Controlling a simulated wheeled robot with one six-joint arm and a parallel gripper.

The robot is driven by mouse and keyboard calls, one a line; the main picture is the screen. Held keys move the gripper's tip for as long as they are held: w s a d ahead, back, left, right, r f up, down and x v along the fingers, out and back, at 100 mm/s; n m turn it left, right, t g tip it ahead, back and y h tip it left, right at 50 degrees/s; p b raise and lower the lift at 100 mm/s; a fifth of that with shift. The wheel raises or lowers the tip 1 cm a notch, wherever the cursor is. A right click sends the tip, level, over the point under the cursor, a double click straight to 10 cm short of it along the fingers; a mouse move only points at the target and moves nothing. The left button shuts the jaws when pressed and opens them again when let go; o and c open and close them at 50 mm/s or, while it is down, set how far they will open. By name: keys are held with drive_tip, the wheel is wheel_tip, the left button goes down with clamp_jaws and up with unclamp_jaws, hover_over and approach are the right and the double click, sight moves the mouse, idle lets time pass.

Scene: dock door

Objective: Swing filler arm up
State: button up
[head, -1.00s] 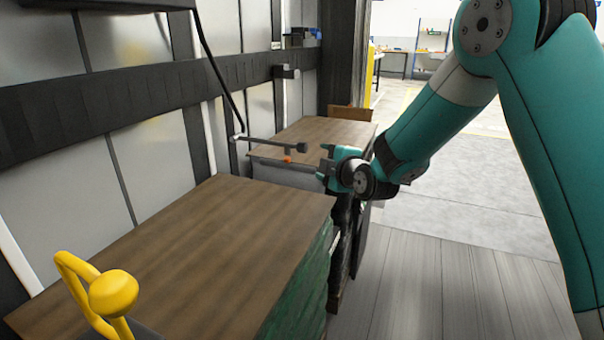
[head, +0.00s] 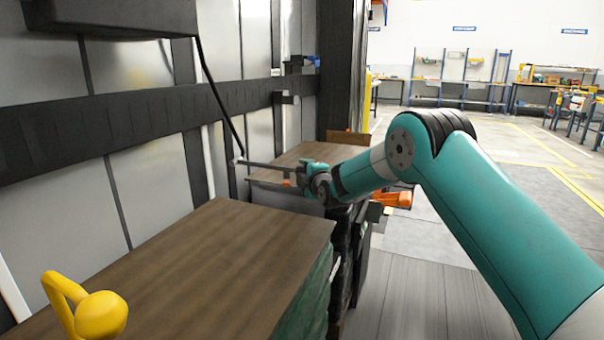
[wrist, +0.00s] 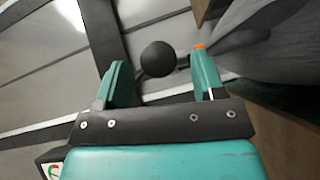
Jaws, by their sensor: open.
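The filler arm (head: 262,165) is a thin dark bar that reaches right from the wall panels, nearly level, in the head view. Its far end is hidden behind my gripper (head: 306,172). In the wrist view a dark round knob (wrist: 158,58) appears between the two teal fingers of my gripper (wrist: 157,66). It looks closer to the left finger, with a gap on the right. My gripper is open, and I cannot tell whether either finger touches the knob.
A wooden-topped stack (head: 190,265) fills the near left, and another wooden top (head: 325,155) lies behind the bar. A yellow handle (head: 98,315) stands at the lower left. Open floor (head: 500,150) lies to the right.

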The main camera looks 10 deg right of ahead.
drive_tip(key=shift+w+a+f, duration=0.1)
drive_tip(key=shift+w+a, duration=0.1)
drive_tip(key=shift+w, duration=1.05)
